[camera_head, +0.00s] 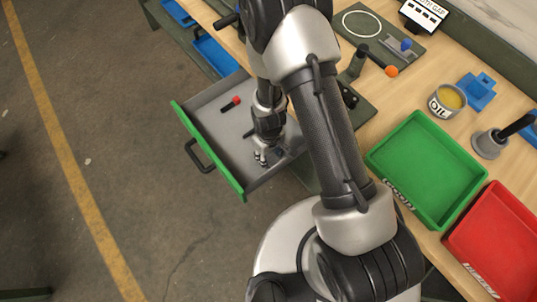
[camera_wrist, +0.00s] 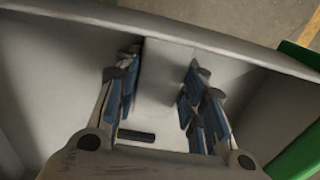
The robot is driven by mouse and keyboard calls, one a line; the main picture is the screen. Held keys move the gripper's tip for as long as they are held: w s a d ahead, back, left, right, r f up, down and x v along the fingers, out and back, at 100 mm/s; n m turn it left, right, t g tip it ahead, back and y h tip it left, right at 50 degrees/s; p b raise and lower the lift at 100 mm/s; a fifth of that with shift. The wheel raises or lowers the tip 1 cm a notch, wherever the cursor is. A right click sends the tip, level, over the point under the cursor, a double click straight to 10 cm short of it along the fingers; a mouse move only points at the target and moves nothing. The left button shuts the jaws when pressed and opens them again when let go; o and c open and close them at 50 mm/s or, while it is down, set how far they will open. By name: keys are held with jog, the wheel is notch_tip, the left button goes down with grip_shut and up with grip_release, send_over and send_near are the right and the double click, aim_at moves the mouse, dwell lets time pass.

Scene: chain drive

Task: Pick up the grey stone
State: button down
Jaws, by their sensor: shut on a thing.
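My gripper (camera_head: 262,157) reaches down into the open grey drawer (camera_head: 212,121) in the head view. In the wrist view my gripper (camera_wrist: 160,100) has its blue-padded fingers on both sides of a plain grey block, the grey stone (camera_wrist: 166,72), and is shut on it. The stone's colour is close to that of the drawer around it. Its lower part and whether it touches the drawer floor cannot be made out. In the head view I cannot make out the stone at the fingertips.
A small red and black item (camera_head: 231,103) lies in the drawer. The drawer's green front (camera_head: 206,148) with a dark handle (camera_head: 199,156) is close by. On the bench stand a green tray (camera_head: 428,170), a red tray (camera_head: 500,240) and an oil tin (camera_head: 447,101).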

aim_at(269, 155)
notch_tip(269, 155, up, 20)
jog(key=p, duration=0.6)
jog(key=shift+f, duration=0.1)
